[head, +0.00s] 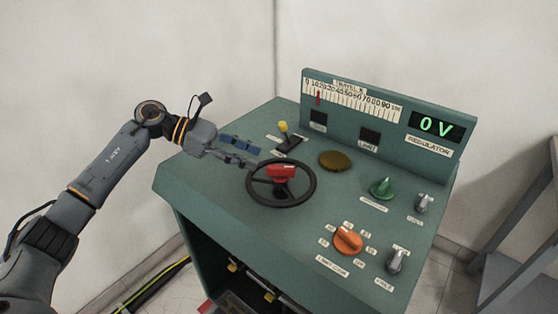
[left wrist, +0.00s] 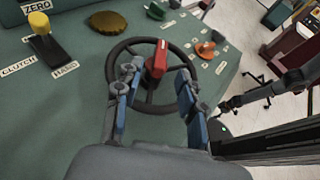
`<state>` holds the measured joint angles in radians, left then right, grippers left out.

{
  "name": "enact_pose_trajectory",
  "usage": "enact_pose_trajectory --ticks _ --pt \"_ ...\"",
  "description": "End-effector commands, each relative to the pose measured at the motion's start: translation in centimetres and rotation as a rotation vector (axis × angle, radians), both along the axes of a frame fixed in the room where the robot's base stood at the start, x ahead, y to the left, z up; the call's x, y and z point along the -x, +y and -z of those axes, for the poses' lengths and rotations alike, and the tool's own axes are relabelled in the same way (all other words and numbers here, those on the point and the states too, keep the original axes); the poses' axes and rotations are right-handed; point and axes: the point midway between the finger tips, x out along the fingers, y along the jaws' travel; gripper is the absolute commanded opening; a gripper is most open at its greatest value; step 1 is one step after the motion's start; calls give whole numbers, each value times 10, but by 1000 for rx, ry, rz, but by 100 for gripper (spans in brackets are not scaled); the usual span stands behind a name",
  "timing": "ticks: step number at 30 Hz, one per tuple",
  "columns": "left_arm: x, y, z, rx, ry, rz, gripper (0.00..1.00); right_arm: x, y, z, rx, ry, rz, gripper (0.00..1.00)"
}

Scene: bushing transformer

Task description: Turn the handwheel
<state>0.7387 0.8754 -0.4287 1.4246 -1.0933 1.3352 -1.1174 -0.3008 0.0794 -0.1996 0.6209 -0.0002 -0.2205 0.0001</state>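The handwheel (head: 314,186) has a black rim and a red block at its hub. It lies on the sloped top of the green console. My left gripper (head: 250,157) reaches in from the left, with its fingers near the wheel's upper left rim. In the left wrist view the handwheel (left wrist: 155,107) shows ahead, with the red hub between the open fingers of my left gripper (left wrist: 157,72). Nothing is held between them. I cannot tell whether a finger touches the rim. A dark jointed arm, likely my right one, shows at the right of the left wrist view; its finger state is unclear.
A yellow-knobbed clutch lever (head: 284,130) stands just behind my left gripper. A brass cap (head: 335,160), a green knob (head: 381,187) and an orange knob (head: 348,240) are on the console. The display (head: 436,127) reads 0 V. A grey metal frame (head: 515,230) stands at the right.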

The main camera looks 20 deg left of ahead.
Motion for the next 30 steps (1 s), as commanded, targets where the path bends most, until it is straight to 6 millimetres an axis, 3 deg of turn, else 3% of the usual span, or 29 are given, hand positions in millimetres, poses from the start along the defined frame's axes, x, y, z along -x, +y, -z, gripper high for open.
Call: enact_pose_trajectory --ticks 6,12,25,30 --pt "-10 -43 14 2 1 3 40 -1 0 -17 0 -1 0 70" --pt "-17 -67 26 2 1 1 40 -1 0 -24 0 -1 0 70" --pt "-19 -76 32 0 0 -1 40 0 0 -26 0 -1 0 70" --pt "-19 -76 32 0 0 -1 7 0 0 -26 0 0 0 70"
